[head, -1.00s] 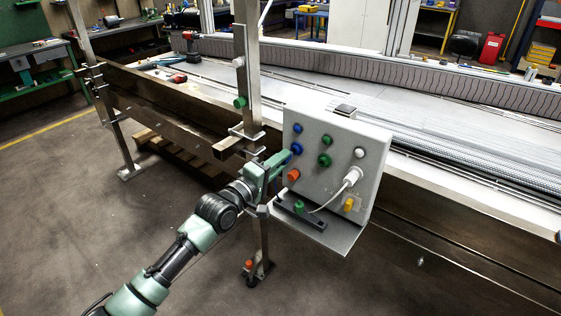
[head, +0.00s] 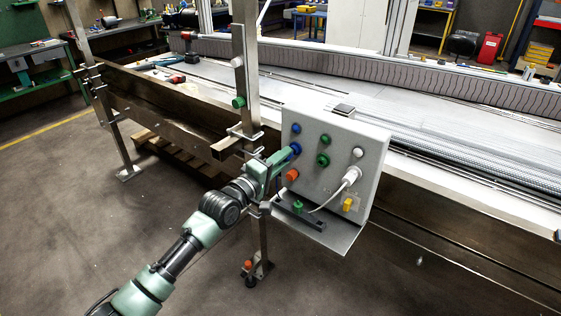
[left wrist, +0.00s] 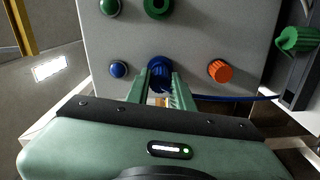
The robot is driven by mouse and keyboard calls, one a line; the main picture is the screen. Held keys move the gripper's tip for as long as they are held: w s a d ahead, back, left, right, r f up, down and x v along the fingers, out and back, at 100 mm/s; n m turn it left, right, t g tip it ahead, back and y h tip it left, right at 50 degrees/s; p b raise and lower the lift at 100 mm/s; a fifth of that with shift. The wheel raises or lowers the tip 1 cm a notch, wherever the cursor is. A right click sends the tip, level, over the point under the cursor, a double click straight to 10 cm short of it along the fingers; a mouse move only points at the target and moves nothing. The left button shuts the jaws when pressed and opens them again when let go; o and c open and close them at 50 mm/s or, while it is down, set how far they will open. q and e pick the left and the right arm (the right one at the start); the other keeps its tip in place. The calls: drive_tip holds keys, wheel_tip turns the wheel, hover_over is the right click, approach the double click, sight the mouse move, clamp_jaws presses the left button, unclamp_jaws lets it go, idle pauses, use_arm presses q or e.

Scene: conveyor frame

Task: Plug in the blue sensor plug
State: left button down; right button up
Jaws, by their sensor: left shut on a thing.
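The blue sensor plug (left wrist: 160,78) is ribbed and sits between the two fingers of my left gripper (left wrist: 160,90), which is shut on it. In the head view my left gripper (head: 283,158) reaches the left side of the grey control box (head: 340,130). The plug is in line with the blue socket (head: 295,149) on the box face. It looks to be at or very close to the socket; how deep it sits is hidden. A blue cable (left wrist: 235,98) runs right from behind the fingers. My right gripper is not in view.
An orange plug (head: 292,175) is close below the blue socket. A white plug (head: 351,176) with a cable, a yellow fitting (head: 348,204) and a green socket (head: 323,160) are further right. A steel post (head: 247,90) is just left.

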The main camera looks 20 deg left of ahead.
use_arm(q)
drive_tip(key=shift+w+d, duration=0.2)
drive_tip(key=shift+w, duration=0.35)
drive_tip(key=c, duration=1.1)
unclamp_jaws()
drive_tip(key=shift+c, duration=0.2)
drive_tip(key=shift+s, duration=0.1)
drive_tip(key=b+v, duration=0.1)
drive_tip(key=v, duration=0.6)
drive_tip(key=shift+s, duration=0.25)
drive_tip(key=shift+a, duration=0.15)
